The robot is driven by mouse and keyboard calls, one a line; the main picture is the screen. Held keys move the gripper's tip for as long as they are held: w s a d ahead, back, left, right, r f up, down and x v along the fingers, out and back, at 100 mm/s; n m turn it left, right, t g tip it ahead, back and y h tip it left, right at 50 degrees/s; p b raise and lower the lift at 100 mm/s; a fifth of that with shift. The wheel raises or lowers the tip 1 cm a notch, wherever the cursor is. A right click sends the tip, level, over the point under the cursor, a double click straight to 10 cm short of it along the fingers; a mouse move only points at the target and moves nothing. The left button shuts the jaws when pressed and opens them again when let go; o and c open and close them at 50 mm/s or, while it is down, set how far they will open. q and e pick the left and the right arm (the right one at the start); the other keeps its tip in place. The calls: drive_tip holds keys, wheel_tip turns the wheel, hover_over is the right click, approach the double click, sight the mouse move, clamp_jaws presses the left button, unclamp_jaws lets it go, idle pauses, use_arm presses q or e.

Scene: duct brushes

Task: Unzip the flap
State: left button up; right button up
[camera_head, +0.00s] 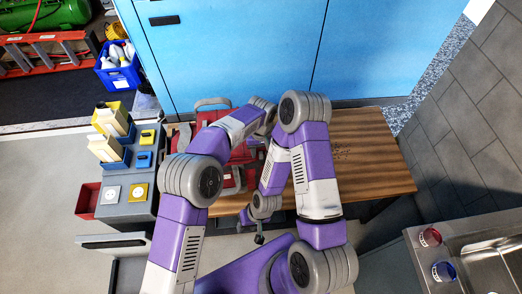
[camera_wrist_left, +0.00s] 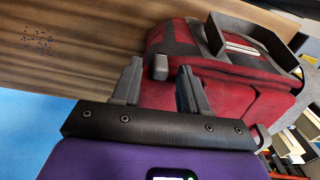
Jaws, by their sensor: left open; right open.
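A red bag with dark trim (camera_head: 240,154) lies on the wooden table, partly covered by my arms in the head view. In the left wrist view the red bag (camera_wrist_left: 220,82) shows its dark edging and a black handle (camera_wrist_left: 232,45). A small grey block-like tab (camera_wrist_left: 160,67) sits at the bag's edge, in line between my left fingertips. My left gripper (camera_wrist_left: 160,70) is open at the bag; I cannot tell whether it touches the tab. My arms hide it in the head view. My right gripper (camera_head: 259,239) is open and empty near the table's front edge, away from the bag.
The wooden table (camera_head: 375,150) is mostly clear on the right, with small dark specks. A grey stand (camera_head: 128,208) with boxes and switches is at the left, beside a red bin (camera_head: 87,201). Blue cabinets (camera_head: 240,50) stand behind. A sink (camera_head: 480,260) is at lower right.

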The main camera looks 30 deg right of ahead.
sight(261, 152)
use_arm(q)
wheel_tip(261, 152, up, 6)
drive_tip(key=p, duration=0.3)
drive_tip(key=shift+r+p, duration=0.25)
drive_tip(key=shift+p, duration=0.1)
use_arm(e)
wheel_tip(261, 152, up, 4)
drive_tip(key=shift+r, duration=0.1)
use_arm(q)
drive_tip(key=shift+f, duration=0.1)
